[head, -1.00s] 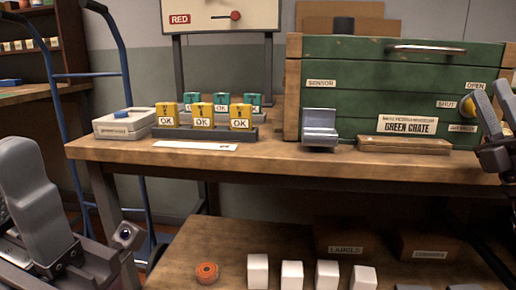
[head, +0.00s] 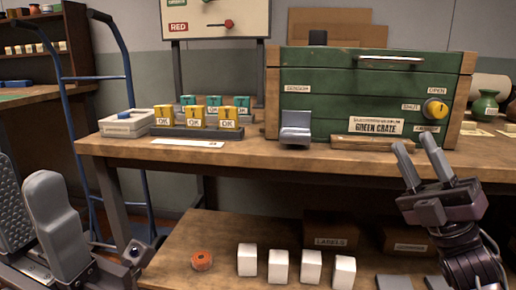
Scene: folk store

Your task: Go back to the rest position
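My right gripper (head: 420,158) is in front of the bench's right part, raised, with its two grey fingers apart and nothing between them. It stands below and left of the yellow knob (head: 435,108) on the green crate (head: 345,98), apart from it. My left gripper (head: 30,205) is at the lower left edge, partly cut off. Its two grey finger pads stand apart with no object seen between them. The crate is closed and a grey sensor block (head: 296,128) stands before its left front.
The wooden bench (head: 255,153) carries yellow and green OK blocks (head: 196,116) and a pale box with a blue button (head: 127,122). A lower shelf (head: 215,230) holds several white blocks (head: 280,265) and an orange roll (head: 202,260). A blue trolley (head: 58,110) stands left.

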